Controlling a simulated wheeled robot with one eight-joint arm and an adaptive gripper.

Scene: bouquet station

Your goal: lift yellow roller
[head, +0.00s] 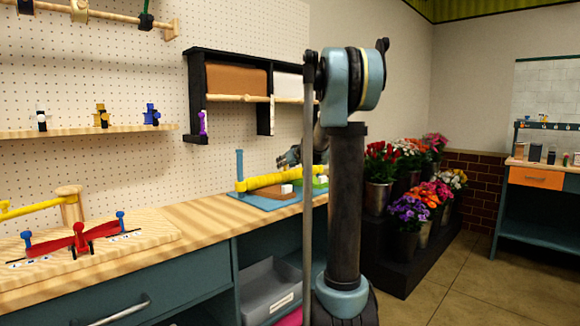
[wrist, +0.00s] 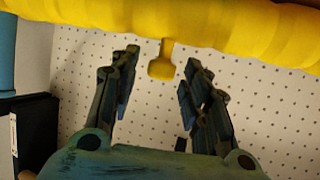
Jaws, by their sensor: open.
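The yellow roller (head: 262,181) lies across a blue-based stand (head: 240,194) on the workbench in the head view, next to an upright blue post (head: 239,163). In the wrist view the yellow roller (wrist: 200,25) spans the top of the picture, with a small yellow knob (wrist: 161,66) hanging from it. My gripper (wrist: 162,60) is open. Its two fingers point toward the roller, with the knob between their tips in the picture; I cannot tell whether they touch it. In the head view my gripper (head: 289,158) is just above and behind the roller, partly hidden by my arm.
A white block (head: 286,189) is beside the roller. At left are another yellow bar (head: 30,207) on a wooden post and a red lever (head: 78,238). A black wall shelf (head: 195,98) hangs above. Flower buckets (head: 408,205) stand at right. The bench between is clear.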

